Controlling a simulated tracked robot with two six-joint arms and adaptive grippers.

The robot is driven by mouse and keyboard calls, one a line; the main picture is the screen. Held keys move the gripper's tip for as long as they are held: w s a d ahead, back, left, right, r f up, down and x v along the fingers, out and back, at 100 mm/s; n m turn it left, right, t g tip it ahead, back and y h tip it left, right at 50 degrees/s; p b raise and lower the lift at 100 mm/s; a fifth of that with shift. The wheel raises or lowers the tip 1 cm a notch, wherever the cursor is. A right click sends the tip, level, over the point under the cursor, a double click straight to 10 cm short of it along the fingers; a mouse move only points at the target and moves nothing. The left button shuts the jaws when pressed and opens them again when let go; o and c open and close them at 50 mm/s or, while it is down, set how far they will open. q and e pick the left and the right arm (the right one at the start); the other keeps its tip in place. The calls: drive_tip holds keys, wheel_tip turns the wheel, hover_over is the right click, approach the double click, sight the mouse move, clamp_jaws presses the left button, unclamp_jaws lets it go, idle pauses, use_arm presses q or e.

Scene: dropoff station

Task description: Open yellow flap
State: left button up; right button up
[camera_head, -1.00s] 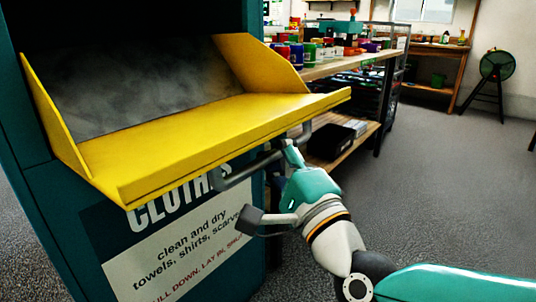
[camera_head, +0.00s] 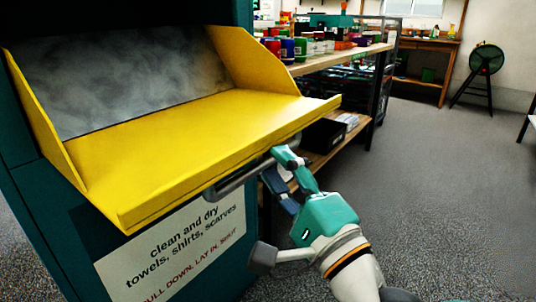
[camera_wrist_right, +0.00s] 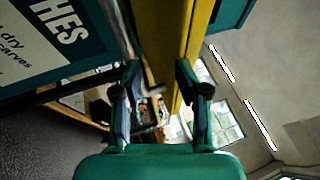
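The yellow flap (camera_head: 190,140) of the teal clothes bin hangs folded out and down, its inner face and side wings showing, with the dark, hazy opening behind it. A grey bar handle (camera_head: 235,182) runs under its front edge. My right gripper (camera_head: 283,178) is at the right end of this handle. In the right wrist view the fingers (camera_wrist_right: 160,95) stand well apart, with the handle's end (camera_wrist_right: 153,90) and the flap's edge (camera_wrist_right: 185,45) ahead of them. I cannot tell whether a finger touches the handle. My left gripper is not in view.
The teal bin (camera_head: 60,225) carries a white sign (camera_head: 180,250) below the flap. A wooden shelf (camera_head: 345,56) with several coloured cans stands behind on the right. A green fan (camera_head: 486,62) stands further back. The grey floor (camera_head: 440,180) on the right is clear.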

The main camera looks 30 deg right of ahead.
drive_tip(key=shift+v, duration=1.05)
